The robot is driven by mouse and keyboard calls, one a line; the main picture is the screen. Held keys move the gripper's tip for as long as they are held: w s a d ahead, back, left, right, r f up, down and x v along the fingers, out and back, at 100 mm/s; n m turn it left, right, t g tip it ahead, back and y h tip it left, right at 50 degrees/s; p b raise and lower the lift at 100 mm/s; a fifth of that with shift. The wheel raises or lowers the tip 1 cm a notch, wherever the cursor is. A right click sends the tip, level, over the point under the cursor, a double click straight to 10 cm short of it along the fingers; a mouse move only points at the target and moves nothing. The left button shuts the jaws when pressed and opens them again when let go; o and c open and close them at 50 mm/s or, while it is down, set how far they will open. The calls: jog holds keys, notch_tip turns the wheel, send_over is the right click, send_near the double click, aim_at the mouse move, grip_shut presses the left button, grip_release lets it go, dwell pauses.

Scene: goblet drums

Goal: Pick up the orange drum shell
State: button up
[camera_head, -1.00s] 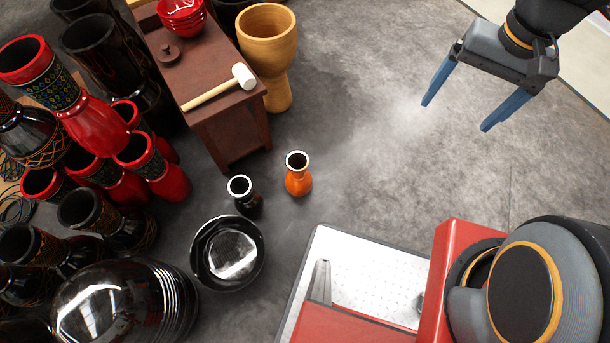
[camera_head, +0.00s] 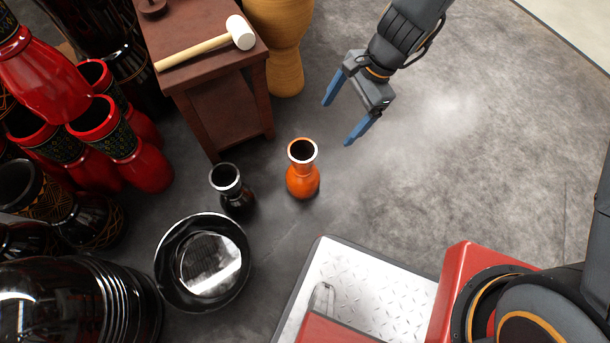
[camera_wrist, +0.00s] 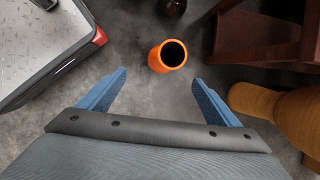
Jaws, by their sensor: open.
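The orange drum shell (camera_head: 303,172) is a small goblet shape with a dark open mouth and a pale rim. It stands upright on the grey floor in the head view, left of and below my gripper (camera_head: 336,122). My gripper is open and empty, with its two blue fingers apart. In the wrist view the orange drum shell (camera_wrist: 167,56) lies ahead of the gap between the fingertips (camera_wrist: 158,80), slightly right of centre. The fingers do not appear to touch it.
A small black drum shell (camera_head: 231,188) and a black bowl (camera_head: 203,262) stand left of it. A brown wooden table (camera_head: 225,105) with a mallet (camera_head: 210,45) and a tan drum (camera_head: 277,50) are behind. Red drums (camera_head: 120,142) crowd the left. Floor to the right is clear.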

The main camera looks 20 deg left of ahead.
aim_at(303, 151)
jog(key=a+f+m+b, duration=0.1)
jog(key=a+f+b, duration=0.1)
jog(key=f, duration=0.3)
jog(key=a+f+m+b, duration=0.1)
jog(key=a+f+b, duration=0.2)
jog(key=f, duration=0.3)
jog(key=s+a+f+b, duration=0.1)
jog(key=a+f+b, duration=0.1)
jog(key=f, duration=0.3)
jog(key=shift+a+f+m+b, duration=0.4)
jog(key=shift+a, duration=0.2)
jog(key=shift+s+a+f+g+b, duration=0.1)
jog(key=shift+a+f+b, duration=0.15)
jog(key=shift+f, duration=0.3)
jog(key=shift+s+a+f+g+b, duration=0.15)
jog(key=shift+f+b, duration=0.15)
jog(key=shift+f, duration=0.2)
jog(key=shift+s+a+f+g+b, duration=0.1)
jog(key=shift+a+f+b, duration=0.15)
jog(key=shift+f, duration=0.3)
jog(key=b+x, duration=0.3)
jog(key=x, duration=0.2)
jog(key=shift+w+d+b, duration=0.1)
jog(key=shift+w+b, duration=0.1)
jog(key=shift+b, duration=0.1)
jog(key=c, duration=2.1)
